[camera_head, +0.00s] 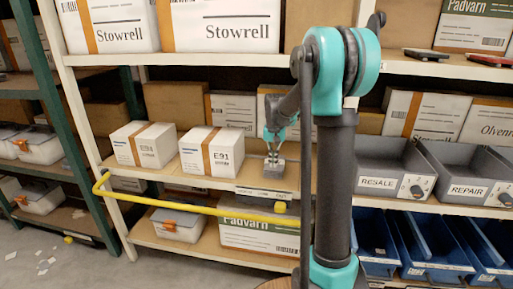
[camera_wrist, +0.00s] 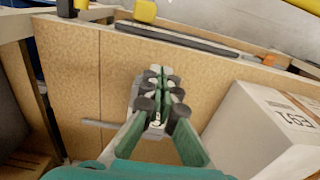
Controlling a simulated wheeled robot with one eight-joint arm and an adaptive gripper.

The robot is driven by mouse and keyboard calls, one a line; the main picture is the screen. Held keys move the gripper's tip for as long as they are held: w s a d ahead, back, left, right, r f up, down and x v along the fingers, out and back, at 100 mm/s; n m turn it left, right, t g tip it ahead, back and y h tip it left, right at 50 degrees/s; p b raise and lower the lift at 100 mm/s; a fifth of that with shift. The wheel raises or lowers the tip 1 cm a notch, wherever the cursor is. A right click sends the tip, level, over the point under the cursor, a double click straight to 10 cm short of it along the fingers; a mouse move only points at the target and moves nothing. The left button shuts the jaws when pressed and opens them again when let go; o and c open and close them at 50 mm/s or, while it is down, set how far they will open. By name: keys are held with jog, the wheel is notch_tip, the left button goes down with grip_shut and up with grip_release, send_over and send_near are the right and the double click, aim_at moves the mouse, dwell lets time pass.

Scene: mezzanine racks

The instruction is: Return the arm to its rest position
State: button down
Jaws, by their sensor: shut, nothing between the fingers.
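My arm (camera_head: 335,150), teal and dark grey, stands upright in front of the rack in the head view and bends over toward the middle shelf. My gripper (camera_head: 274,153) points down over that shelf, to the right of the E91 box (camera_head: 211,151). Its fingers are closed together with nothing between them, as the wrist view (camera_wrist: 160,82) also shows. A small grey block (camera_head: 273,169) sits on the shelf just under the fingertips. In the wrist view it is mostly hidden behind the fingers, so I cannot tell whether they touch it.
A second white box (camera_head: 144,145) stands left of the E91 box. Grey bins marked RESALE (camera_head: 388,186) and REPAIR (camera_head: 466,190) stand right of my arm. A yellow rail (camera_head: 190,207) runs in front of the shelf. Stowrell boxes (camera_head: 221,27) fill the shelf above.

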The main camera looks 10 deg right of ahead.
jog(key=s+f+n+t, duration=0.1)
jog(key=s+f, duration=0.2)
jog(key=s, duration=0.6)
jog(key=s+f+n+t, duration=0.1)
jog(key=s+f, duration=0.1)
jog(key=s, duration=0.8)
jog(key=s+f+n+t, duration=0.1)
jog(key=s+f+t, duration=0.1)
jog(key=s, duration=0.8)
jog(key=shift+s+d+f, duration=0.15)
jog(key=shift+d+f, duration=0.2)
jog(key=shift+f, duration=0.45)
